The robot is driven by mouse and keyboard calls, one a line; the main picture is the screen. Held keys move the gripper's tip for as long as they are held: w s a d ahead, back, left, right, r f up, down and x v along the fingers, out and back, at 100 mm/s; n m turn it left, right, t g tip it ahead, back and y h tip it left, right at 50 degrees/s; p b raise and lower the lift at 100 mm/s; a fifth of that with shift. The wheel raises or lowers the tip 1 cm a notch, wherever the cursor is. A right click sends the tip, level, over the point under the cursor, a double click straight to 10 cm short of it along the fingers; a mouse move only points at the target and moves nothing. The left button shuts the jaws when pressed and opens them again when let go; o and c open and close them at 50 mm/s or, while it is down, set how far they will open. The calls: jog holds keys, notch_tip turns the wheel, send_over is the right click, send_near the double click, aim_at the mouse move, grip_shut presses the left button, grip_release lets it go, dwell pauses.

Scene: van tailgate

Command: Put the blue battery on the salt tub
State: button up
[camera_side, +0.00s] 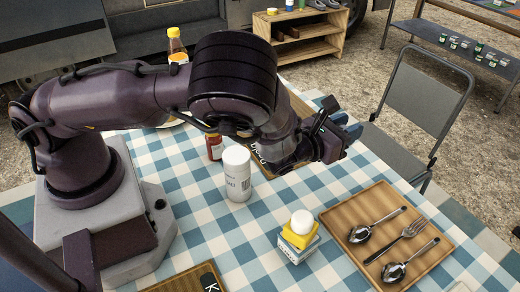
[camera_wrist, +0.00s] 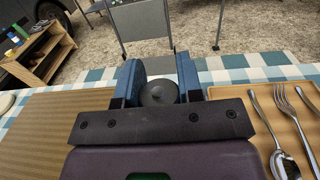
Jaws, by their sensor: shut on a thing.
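The salt tub (camera_side: 237,178) is a white upright cylinder with a lid and the word SALT, standing on the checked cloth left of centre in the side view. My gripper (camera_side: 338,136) is up and to the right of it, above the cloth near the far edge. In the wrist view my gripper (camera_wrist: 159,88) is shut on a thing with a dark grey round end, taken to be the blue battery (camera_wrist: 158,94). Its sides are mostly hidden by the blue fingers, so its colour is hard to tell. The salt tub is not in the wrist view.
A wooden tray (camera_side: 366,260) with spoons and a fork lies at the right. A white rounded thing (camera_side: 302,221) sits on yellow and blue blocks (camera_side: 299,241) beside it. A red bottle (camera_side: 214,147) stands behind the tub. A chair (camera_side: 420,107) stands beyond the table.

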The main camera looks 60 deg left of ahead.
jog(key=s+a+r+n+g+y, duration=0.4)
jog(key=s+a+r+n+y, duration=0.3)
jog(key=y, duration=0.4)
jog(key=n+g+y, duration=0.6)
jog(key=n+g, duration=0.2)
jog(key=g, duration=0.3)
send_over(234, 149)
jog(key=shift+f, duration=2.45)
jog(key=shift+f, duration=0.15)
jog(key=o, duration=1)
jog(key=shift+c, duration=0.2)
